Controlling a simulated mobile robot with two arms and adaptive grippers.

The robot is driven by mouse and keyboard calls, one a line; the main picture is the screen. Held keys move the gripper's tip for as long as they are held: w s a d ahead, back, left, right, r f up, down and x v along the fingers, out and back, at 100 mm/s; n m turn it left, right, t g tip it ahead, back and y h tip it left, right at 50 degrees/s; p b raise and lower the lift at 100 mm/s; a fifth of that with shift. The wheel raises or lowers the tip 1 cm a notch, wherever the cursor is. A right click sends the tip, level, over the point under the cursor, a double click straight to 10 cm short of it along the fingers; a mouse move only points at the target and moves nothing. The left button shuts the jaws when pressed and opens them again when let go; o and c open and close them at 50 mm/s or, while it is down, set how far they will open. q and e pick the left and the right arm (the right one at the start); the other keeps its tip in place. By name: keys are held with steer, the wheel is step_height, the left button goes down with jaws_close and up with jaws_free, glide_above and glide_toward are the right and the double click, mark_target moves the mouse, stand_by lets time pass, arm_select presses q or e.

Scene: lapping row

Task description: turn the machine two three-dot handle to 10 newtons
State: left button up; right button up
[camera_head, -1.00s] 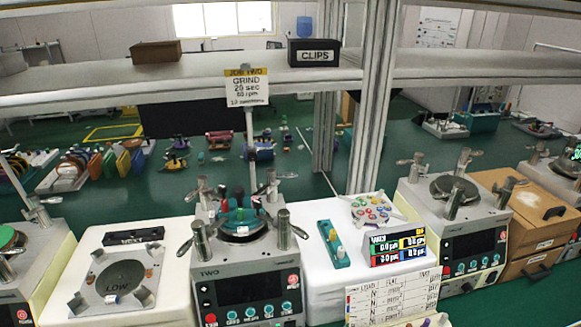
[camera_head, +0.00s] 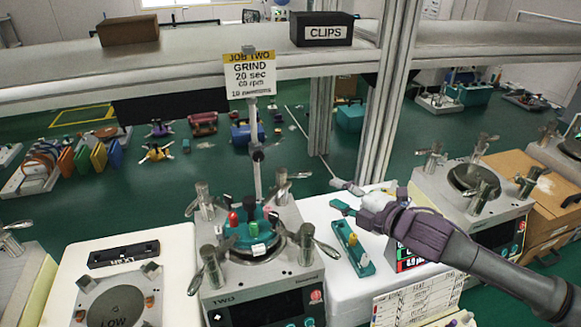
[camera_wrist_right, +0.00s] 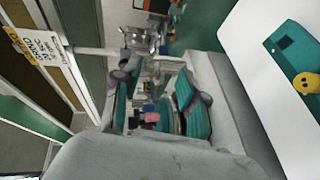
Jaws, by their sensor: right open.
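Machine two (camera_head: 262,300), a grey unit labelled TWO, stands at centre. Several metal posts with lever handles ring its round plate: front left (camera_head: 210,268), front right (camera_head: 306,245), back left (camera_head: 203,198) and back right (camera_head: 281,187). Dots on the handles are too small to read, so I cannot tell which is the three-dot one. Red, green and dark knobbed pieces (camera_head: 249,215) stand on the plate. My right gripper (camera_head: 341,198) is open and empty, right of the machine and apart from the handles. The wrist view shows its teal fingers (camera_wrist_right: 156,100) spread, machine parts beyond.
A job two card (camera_head: 250,75) hangs on a pole behind the machine. A teal holder (camera_head: 352,248) with a yellow piece lies on the white top at right. A shelf upright (camera_head: 385,100) rises behind my right arm. A LOW plate (camera_head: 113,306) lies at left.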

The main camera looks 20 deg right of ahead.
mark_target(305, 175)
steer(key=p+x, duration=0.1)
steer(key=x, duration=0.3)
steer(key=p+x, duration=0.2)
steer(key=x, duration=0.2)
steer(key=r+p+x, duration=0.1)
steer(key=x, duration=0.3)
steer(key=shift+w+a+f+p, duration=0.1)
steer(key=shift+w+p, duration=0.2)
steer(key=shift+p, duration=0.05)
arm_select(q)
steer(key=r, duration=0.3)
steer(key=s+r, duration=0.1)
steer(key=shift+d+r, duration=0.15)
steer(key=shift+r, duration=0.25)
arm_select(e)
steer(key=shift+w+f, duration=0.1)
steer(key=shift+f, duration=0.05)
arm_select(q)
steer(key=shift+s, duration=0.2)
arm_select(e)
jaws_close()
